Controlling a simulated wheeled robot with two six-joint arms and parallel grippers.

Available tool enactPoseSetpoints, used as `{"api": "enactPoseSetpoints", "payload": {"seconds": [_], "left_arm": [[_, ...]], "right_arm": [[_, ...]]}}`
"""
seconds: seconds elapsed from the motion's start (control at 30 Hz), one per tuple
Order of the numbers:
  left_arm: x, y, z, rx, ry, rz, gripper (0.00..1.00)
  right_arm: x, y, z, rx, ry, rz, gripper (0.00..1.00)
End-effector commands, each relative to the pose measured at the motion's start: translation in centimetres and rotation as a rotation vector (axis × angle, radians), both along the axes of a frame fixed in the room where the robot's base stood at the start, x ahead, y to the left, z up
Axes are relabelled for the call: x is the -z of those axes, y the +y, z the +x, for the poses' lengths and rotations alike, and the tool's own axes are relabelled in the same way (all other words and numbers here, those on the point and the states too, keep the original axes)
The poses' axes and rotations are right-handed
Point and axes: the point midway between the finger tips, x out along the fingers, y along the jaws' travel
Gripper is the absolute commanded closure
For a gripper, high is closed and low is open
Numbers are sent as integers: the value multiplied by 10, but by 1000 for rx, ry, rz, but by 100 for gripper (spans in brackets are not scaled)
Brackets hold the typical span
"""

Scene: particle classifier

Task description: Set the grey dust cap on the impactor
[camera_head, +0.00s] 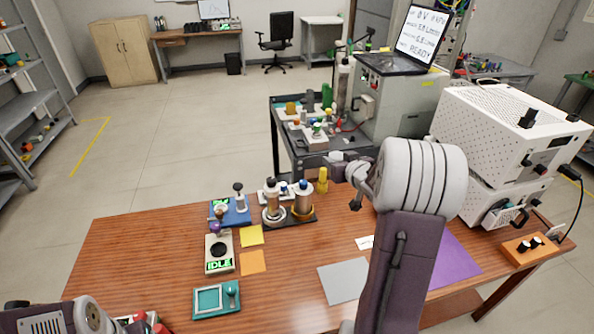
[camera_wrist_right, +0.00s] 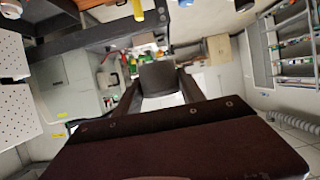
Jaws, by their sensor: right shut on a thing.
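My right gripper (camera_wrist_right: 158,88) is shut on a dark grey piece, seemingly the grey dust cap (camera_wrist_right: 158,76), which sits between its fingers in the right wrist view. In the head view the right gripper (camera_head: 345,168) is raised beyond the table's far edge, right of the metal cylinders and apart from them. A silver cylinder (camera_head: 272,213) and a cylinder with a brass-coloured ring (camera_head: 303,200) stand upright on a dark base on the table. I cannot tell for certain which is the impactor. The jaws of my left gripper are not in view.
A yellow piece (camera_head: 322,181) stands right of the cylinders. A blue stand (camera_head: 236,214), a device reading IDLE (camera_head: 219,252) and a teal tray (camera_head: 215,300) lie left. White perforated instruments (camera_head: 505,140) stand right. A dark cart (camera_head: 300,150) stands behind the table.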

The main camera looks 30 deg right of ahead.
Motion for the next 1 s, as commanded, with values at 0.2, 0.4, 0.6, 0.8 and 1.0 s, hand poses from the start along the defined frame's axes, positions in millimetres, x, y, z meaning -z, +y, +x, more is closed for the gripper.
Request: {"api": "enactPoseSetpoints", "payload": {"seconds": [0.2, 0.4, 0.6, 0.8, 1.0], "left_arm": [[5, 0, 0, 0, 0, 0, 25], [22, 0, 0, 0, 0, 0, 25], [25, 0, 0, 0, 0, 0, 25], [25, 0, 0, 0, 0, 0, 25], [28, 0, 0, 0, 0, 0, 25]], "right_arm": [[8, 1, 6, 5, 0, 2, 98], [42, 30, 52, 0, 2, 3, 98], [64, 52, 91, 4, 1, 1, 98], [70, 57, 100, 7, 1, 1, 98], [102, 57, 100, 6, 3, 3, 98]]}}
